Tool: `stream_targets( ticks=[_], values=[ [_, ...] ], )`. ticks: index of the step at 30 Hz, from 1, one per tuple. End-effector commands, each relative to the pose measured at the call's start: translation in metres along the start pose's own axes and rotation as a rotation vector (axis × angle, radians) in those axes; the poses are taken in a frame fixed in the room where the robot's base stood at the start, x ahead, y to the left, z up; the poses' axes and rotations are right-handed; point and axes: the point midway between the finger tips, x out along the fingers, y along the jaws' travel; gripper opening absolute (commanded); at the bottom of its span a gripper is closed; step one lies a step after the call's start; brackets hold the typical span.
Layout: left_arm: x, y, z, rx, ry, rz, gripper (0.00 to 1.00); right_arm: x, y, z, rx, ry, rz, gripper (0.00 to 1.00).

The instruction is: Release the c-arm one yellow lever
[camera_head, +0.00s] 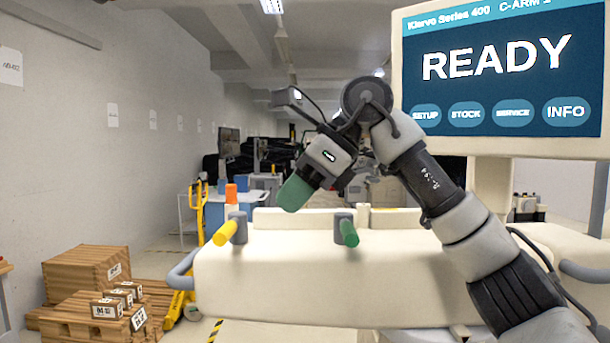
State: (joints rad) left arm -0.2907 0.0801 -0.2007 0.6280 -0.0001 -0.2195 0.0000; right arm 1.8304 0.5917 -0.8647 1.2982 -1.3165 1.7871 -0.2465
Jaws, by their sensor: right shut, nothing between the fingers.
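The yellow lever (226,232) sticks out from a grey mount on the left part of the cream C-arm cart body (300,285), slanting down to the left. A green lever (348,232) stands on a similar mount to its right. My right gripper (293,195), with green fingertips, is shut and empty. It hangs above the cart between the two levers, up and to the right of the yellow one, and touches neither as far as I can see. My left gripper is out of view.
A screen (500,75) reading READY and C-ARM 1 stands at the upper right. Grey handles (183,270) flank the cart. Wooden crates and pallets (88,265) lie at the lower left.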

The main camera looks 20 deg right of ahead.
Motion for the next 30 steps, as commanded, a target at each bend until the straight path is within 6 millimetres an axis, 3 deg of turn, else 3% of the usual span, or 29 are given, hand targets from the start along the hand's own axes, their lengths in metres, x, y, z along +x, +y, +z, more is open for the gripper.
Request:
stream_targets(
  ticks=[6, 12, 30],
  values=[
    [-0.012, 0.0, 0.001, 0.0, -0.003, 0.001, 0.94, 0.044, 0.001, 0.003, -0.001, 0.001, 0.003, 0.0],
    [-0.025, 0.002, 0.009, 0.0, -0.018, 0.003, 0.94, 0.064, 0.001, 0.022, -0.001, 0.001, 0.002, 0.0],
    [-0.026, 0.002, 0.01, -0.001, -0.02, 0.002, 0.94, 0.073, 0.001, 0.028, 0.001, -0.001, -0.002, 0.0]
  ],
)
